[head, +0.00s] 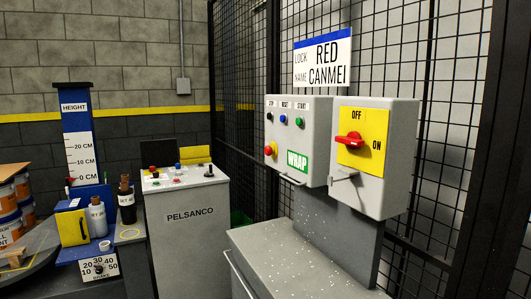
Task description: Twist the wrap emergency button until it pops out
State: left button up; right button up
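The wrap emergency button (269,150) is a red knob on a yellow base. It sits on the left side of the grey control box (318,130), low on its face, to the left of the green WRAP label (297,161). I see it at an angle and small, so I cannot tell whether it is pressed in or popped out. Black, blue and green buttons stand in a row above it under the labels STOP, RESET and START. Neither of my grippers is in view.
A switch box (374,155) with a red rotary handle stands right of the control box. A grey cabinet (300,262) juts out below. The PELSANCO console (190,240) stands left, beside a blue height gauge (80,145). Black mesh fencing (455,120) rises behind the boxes.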

aim_at(268, 150)
jog(key=i+j, duration=0.25)
jog(key=i+j+z, duration=0.1)
jog(key=j, duration=0.35)
jog(key=i+j, duration=0.3)
jog(key=i+j+z, duration=0.1)
jog(key=i+j, duration=0.15)
jog(key=j, duration=0.15)
jog(key=i+j, duration=0.2)
jog(key=j, duration=0.2)
jog(key=i+j+z, duration=0.1)
jog(key=j, duration=0.25)
jog(key=i+j, duration=0.3)
jog(key=j+z, duration=0.05)
jog(key=j, duration=0.05)
